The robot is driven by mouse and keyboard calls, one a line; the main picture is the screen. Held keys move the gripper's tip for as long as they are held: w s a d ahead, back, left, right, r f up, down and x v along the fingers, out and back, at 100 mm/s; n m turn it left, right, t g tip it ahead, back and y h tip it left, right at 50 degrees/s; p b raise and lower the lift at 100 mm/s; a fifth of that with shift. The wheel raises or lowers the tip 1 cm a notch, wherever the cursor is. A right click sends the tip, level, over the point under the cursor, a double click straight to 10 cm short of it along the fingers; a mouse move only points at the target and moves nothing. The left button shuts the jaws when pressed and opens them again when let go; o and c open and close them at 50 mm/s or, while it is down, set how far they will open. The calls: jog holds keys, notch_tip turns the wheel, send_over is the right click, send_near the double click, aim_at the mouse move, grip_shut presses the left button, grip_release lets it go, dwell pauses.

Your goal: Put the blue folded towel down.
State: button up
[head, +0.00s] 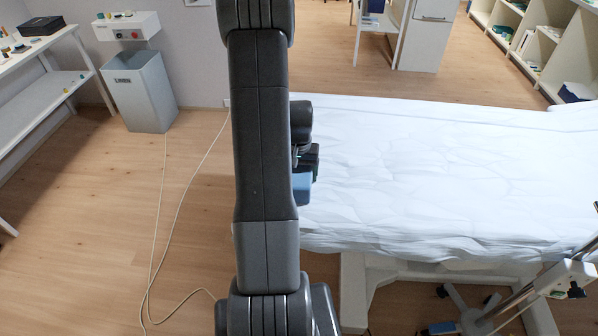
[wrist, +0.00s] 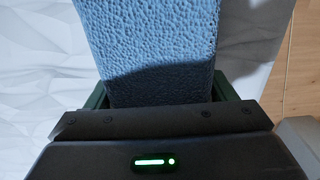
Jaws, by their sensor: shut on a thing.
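The blue folded towel (wrist: 150,40) fills the upper middle of the wrist view, its textured face running away from my gripper (wrist: 160,97). My gripper is shut on its near end. In the head view a small part of the towel (head: 303,189) shows beside my arm, at the left end of the white-covered couch (head: 440,180). My gripper (head: 308,165) is partly hidden behind my arm there. I cannot tell whether the towel touches the couch cover.
The couch top is bare to the right. A grey bin (head: 140,92) and a white shelf table (head: 40,75) stand at the left. A thin cable (head: 163,190) lies on the floor. A wheeled stand (head: 535,290) is at the lower right.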

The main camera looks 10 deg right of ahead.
jog(key=shift+f, duration=0.2)
jog(key=o, duration=1.1)
jog(key=shift+r, duration=0.1)
jog(key=shift+c, duration=0.2)
notch_tip(320, 180, up, 12)
jog(key=shift+r, duration=0.15)
